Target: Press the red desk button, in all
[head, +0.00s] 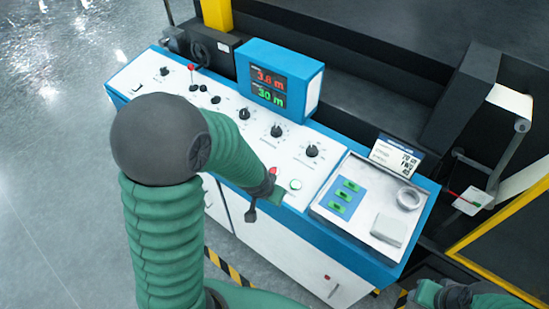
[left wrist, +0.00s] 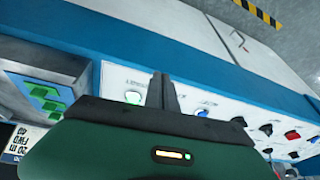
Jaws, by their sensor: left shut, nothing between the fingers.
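My left gripper (head: 274,193) is low over the desk's front part, close beside the red button in the head view. I cannot tell whether it touches the button. The red button is not clearly visible there. My right gripper (head: 455,296) is at the lower right, partly cut off, its fingers unclear.
A blue display box (head: 282,75) stands at the desk's back. A tray (head: 345,226) with green switches and a tape roll (head: 409,198) is at right. Dark machinery stands behind; floor is open at left.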

